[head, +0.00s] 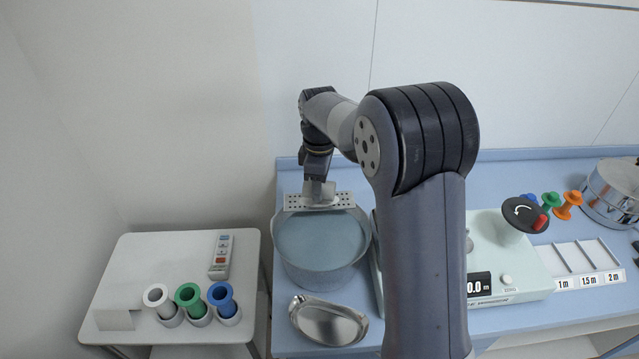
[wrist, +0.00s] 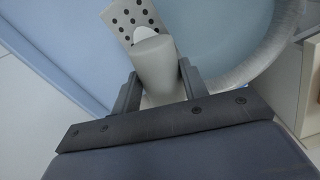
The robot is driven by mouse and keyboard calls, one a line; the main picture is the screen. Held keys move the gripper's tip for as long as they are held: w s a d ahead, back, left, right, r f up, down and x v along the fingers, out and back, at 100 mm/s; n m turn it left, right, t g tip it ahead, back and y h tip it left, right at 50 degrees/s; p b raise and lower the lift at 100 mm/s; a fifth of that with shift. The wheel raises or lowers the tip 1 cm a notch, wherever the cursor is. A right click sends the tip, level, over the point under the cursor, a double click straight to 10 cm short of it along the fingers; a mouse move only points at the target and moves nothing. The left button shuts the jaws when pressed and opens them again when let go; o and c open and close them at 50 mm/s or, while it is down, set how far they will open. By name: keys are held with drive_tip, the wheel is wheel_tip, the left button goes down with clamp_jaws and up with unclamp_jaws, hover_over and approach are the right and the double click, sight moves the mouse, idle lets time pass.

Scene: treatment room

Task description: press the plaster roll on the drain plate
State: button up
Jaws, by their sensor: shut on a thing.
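My gripper (head: 318,182) is shut on a pale grey roll, which I take to be the plaster roll (wrist: 155,68). The perforated drain plate (head: 291,202) lies across the back rim of a round basin (head: 318,268) of blue-grey water. The roll is at the plate, and its far end overlaps the plate (wrist: 124,17) in the wrist view. A small white patch shows just past the roll there; I cannot tell what it is. Whether the roll touches the plate is hard to tell. My arm hides part of the table right of the basin.
A steel kidney dish (head: 329,323) lies in front of the basin. A pale machine (head: 512,262) with a black crank knob stands right, with labelled lanes beside it. A steel drum (head: 612,192) stands far right. A side table (head: 135,255) holds white, green and blue spools and a remote.

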drive_tip(key=shift+r+p, duration=1.6)
drive_tip(key=shift+r, duration=1)
